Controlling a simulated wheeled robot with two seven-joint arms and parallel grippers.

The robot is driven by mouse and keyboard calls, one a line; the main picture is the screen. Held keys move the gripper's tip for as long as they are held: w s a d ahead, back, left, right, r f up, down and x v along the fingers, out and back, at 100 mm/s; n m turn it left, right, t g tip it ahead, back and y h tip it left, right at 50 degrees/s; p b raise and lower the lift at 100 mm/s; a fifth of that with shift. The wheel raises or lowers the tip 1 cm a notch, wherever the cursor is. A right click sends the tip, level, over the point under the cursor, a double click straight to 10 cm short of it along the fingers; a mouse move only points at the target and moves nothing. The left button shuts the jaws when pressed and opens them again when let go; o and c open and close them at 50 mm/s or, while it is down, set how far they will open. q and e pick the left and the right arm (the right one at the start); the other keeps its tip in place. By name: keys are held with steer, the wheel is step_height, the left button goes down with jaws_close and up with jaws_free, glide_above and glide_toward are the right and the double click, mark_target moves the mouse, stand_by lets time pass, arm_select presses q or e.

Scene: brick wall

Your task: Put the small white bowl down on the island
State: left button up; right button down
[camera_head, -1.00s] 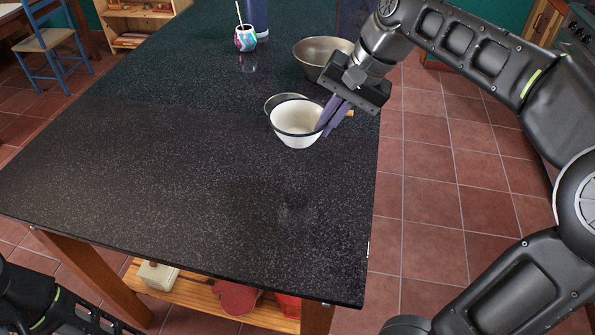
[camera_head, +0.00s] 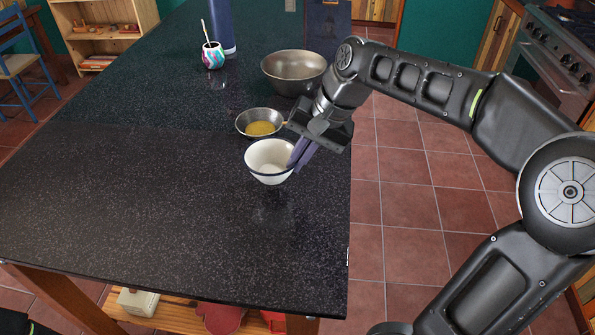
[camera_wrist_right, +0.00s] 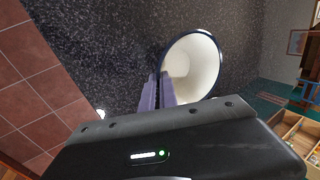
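The small white bowl (camera_head: 262,160) has a thin dark rim and hangs over the near right part of the dark speckled island (camera_head: 130,200). My right gripper (camera_head: 300,157) is shut on the bowl's right wall, with one purple finger inside the rim. The bowl looks roughly upright. A faint reflection below it suggests a small gap above the top. In the right wrist view the bowl (camera_wrist_right: 205,65) sits against the fingers (camera_wrist_right: 158,92), its pale inside empty. My left gripper is out of view.
A small metal pan (camera_head: 246,121) with yellow contents stands just behind the bowl. A large metal bowl (camera_head: 292,72), a colourful cup with a straw (camera_head: 213,56) and a blue bottle (camera_head: 221,25) stand farther back. The island's front and left are clear.

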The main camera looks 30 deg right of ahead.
steer(key=shift+f, duration=1.8)
steer(key=shift+f, duration=0.15)
steer(key=c, duration=1.6)
jaws_free()
steer(key=shift+c, duration=0.2)
steer(key=shift+r, duration=0.25)
steer(key=v, duration=1.1)
steer(key=shift+s+d+r, duration=0.15)
steer(key=shift+r, duration=0.2)
